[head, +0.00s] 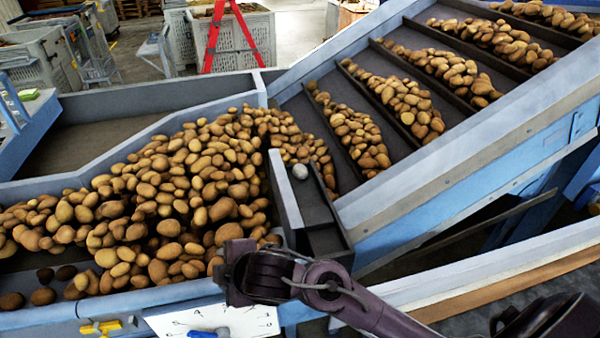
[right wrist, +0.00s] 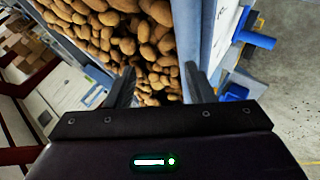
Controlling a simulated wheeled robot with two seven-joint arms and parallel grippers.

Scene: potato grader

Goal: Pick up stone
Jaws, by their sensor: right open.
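A pale grey stone (head: 299,171) lies at the upper end of a narrow dark side chute (head: 325,240), beside the potato heap in the head view. It is lighter than the brown potatoes (head: 190,190) around it. My right gripper (head: 232,280) is over the near edge of the potato hopper, below and left of the stone and apart from it. In the right wrist view its two fingers (right wrist: 160,78) are spread with nothing held, and potatoes show beyond them. The stone cannot be made out in that view. My left gripper is not in view.
A sloped conveyor (head: 400,85) with dark cleats and rows of potatoes rises to the right. The hopper's blue-grey walls (head: 150,132) and the chute's raised sides are edges near my right arm. A red ladder (head: 236,35) and grey crates (head: 45,60) stand behind.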

